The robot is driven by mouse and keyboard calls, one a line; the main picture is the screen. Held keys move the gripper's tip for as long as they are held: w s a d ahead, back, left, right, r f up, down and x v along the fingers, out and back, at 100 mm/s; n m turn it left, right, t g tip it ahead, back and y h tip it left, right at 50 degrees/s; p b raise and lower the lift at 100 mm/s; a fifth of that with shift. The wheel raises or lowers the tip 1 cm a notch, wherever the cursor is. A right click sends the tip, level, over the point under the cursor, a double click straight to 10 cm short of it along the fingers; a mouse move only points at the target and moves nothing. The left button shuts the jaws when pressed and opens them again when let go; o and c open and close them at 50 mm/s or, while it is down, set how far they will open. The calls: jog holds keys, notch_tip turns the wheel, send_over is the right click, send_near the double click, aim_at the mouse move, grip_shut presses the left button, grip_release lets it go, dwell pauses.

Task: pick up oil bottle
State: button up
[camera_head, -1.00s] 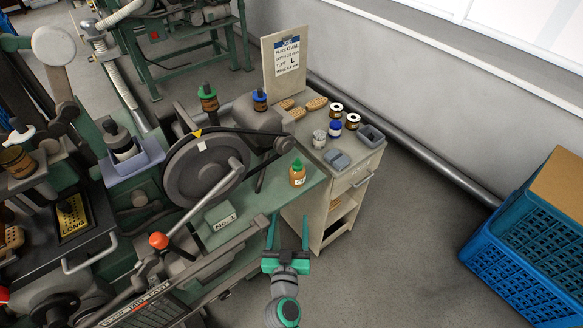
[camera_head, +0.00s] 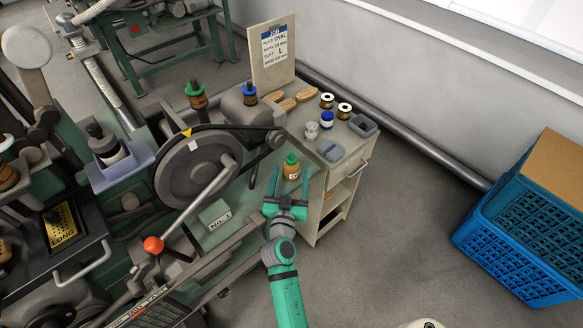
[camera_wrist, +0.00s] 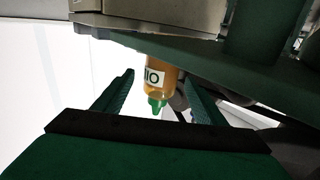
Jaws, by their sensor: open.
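The oil bottle (camera_head: 291,171) is amber with a green cap and a pale label. It stands upright on the green machine bed (camera_head: 262,191), near its right end. In the wrist view the bottle (camera_wrist: 161,75) appears upside down, cap pointing down, with part of its label readable. My gripper (camera_head: 287,194) is open and empty, just on the near side of the bottle. In the wrist view the bottle shows between the two spread fingers (camera_wrist: 160,88); I cannot tell how far it is beyond the fingertips.
A handwheel (camera_head: 190,172) and a lever with an orange knob (camera_head: 153,245) are left of the bottle. A cabinet (camera_head: 338,166) with spools, jars and grey trays stands behind right. Bottles with green (camera_head: 196,97) and blue (camera_head: 249,96) caps are farther back. Blue crates (camera_head: 520,245) stand right.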

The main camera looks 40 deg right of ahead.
aim_at(291, 165)
jog(key=shift+x, duration=1.75)
jog(key=c, duration=1.2)
jog(key=shift+w+r, duration=0.1)
jog(key=shift+r, duration=0.05)
jog(key=shift+a+r, duration=0.1)
jog(key=shift+r, duration=0.35)
notch_tip(291, 165, up, 2)
jog(key=shift+r, duration=0.15)
jog(key=s+a+r, duration=0.1)
jog(key=s+r, duration=0.2)
jog(key=s, duration=0.1)
jog(key=s+a+r, duration=0.2)
jog(key=s+r, duration=0.1)
jog(key=s, duration=0.1)
jog(key=s+a+r, duration=0.2)
jog(key=s+r, duration=0.1)
jog(key=s, duration=0.2)
jog(key=shift+r, duration=0.35)
jog(key=shift+a, duration=0.1)
